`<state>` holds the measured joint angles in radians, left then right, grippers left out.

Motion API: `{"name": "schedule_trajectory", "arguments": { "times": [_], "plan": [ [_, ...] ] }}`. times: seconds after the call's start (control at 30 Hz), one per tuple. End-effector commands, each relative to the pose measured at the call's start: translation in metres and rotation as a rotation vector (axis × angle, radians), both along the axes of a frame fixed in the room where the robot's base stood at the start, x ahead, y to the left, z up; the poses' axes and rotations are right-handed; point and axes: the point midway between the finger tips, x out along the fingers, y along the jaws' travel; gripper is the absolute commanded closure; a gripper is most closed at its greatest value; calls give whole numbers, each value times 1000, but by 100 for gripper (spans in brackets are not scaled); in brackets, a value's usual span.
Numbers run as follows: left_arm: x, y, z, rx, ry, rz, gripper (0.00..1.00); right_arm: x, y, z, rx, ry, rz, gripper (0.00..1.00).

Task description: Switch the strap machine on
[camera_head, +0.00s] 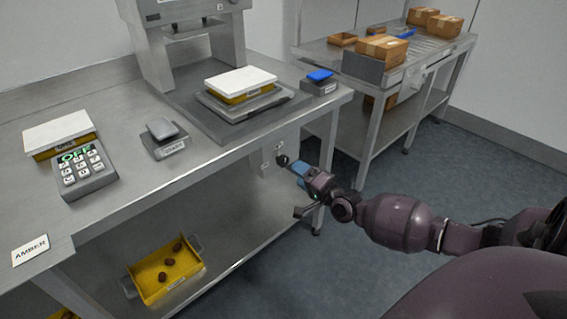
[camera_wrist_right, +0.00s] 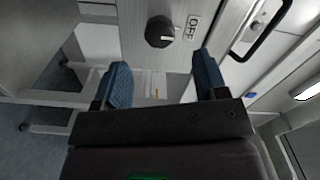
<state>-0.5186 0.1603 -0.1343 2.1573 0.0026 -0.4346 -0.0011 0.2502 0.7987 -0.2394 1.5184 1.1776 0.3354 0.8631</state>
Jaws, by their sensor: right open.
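A round black knob (camera_wrist_right: 160,32) sits on a grey panel on the bench front, with an OFF label (camera_wrist_right: 191,27) beside it. A pale mark on the knob appears on the label's side. In the head view the knob (camera_head: 282,160) is below the bench edge. My right gripper (camera_head: 297,168) is open, its blue fingers pointing at the knob. In the right wrist view the gripper (camera_wrist_right: 162,68) has the knob ahead of its finger gap, apart from both fingers. A tall grey machine (camera_head: 190,45) stands above on the bench. My left gripper is out of view.
The steel bench (camera_head: 110,100) carries a keypad box (camera_head: 83,172) reading OFF, white-topped yellow trays and small grey devices. A yellow bin (camera_head: 160,288) with dates lies on the lower shelf. A conveyor table (camera_head: 335,53) with cartons stands behind. The floor to the right is clear.

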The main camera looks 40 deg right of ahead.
Motion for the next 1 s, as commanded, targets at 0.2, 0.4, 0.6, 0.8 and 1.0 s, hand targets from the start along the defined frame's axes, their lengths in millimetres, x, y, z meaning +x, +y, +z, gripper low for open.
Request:
{"name": "schedule_trajectory", "arguments": {
  "times": [0.2, 0.4, 0.6, 0.8, 1.0],
  "plan": [
    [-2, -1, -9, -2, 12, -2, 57, 36, 3, -4, -1, 3, 0, 34],
    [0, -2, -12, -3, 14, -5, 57, 61, 5, -3, -3, 3, 1, 34],
    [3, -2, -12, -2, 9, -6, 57, 74, 6, -2, -3, 2, 0, 34],
    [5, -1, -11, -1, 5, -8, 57, 77, 6, -1, -3, 2, 0, 34],
    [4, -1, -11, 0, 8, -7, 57, 77, 6, -1, -3, 1, 1, 42]
  ]
}}
